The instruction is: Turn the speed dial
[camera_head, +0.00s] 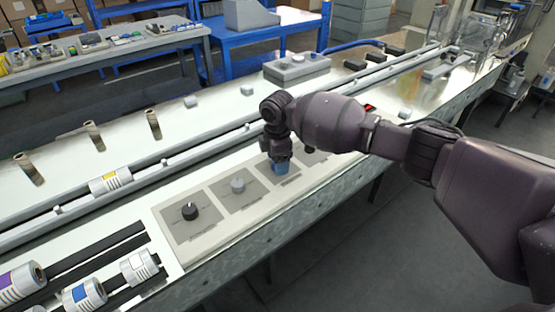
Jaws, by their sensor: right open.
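A pale control panel (215,229) lies along the front edge of the machine, with a row of dark grey squares that carry knobs. A black dial with a light mark (189,211) sits on the nearest square and a grey knob (237,186) on the one beside it. My right gripper (281,168) points down over the third square, to the right of the grey knob. It is open, with blue at its tip; it hides that square's control, and I cannot tell whether it touches it. The labels are too small to read, so I cannot tell which is the speed dial. My left gripper is out of view.
Rolls with coloured bands (85,295) lie at the lower left. Long rails (210,143) run behind the panel, and several brown cylinders (92,136) stand beyond them. A grey box (297,68) sits at the back. Open floor (350,255) lies in front.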

